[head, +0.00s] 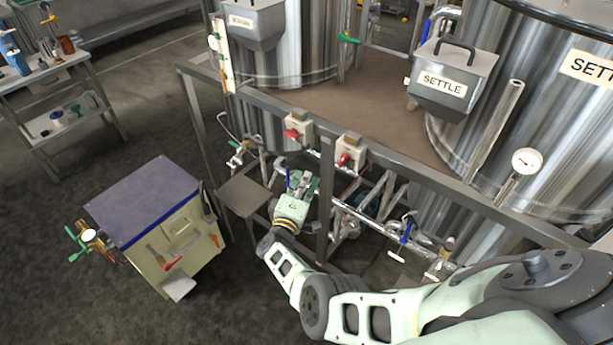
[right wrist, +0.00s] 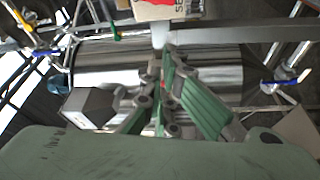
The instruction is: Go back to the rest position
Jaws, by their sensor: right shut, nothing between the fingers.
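My right arm reaches in from the lower right of the head view. Its gripper (head: 297,183) is beside the pipework under the tank frame, near a valve with a blue handle (head: 288,178). In the right wrist view the green-padded fingers (right wrist: 165,100) come together, shut with nothing between them. A shiny metal cylinder (right wrist: 205,65) lies beyond the fingers there. Whether the fingers touch the pipework I cannot tell. My left gripper is not in view.
A steel frame rail (head: 390,165) runs above the gripper, with switch boxes with red knobs (head: 349,150). A blue-topped cabinet (head: 143,200) stands to the left. Open floor (head: 240,315) lies in front of the cabinet.

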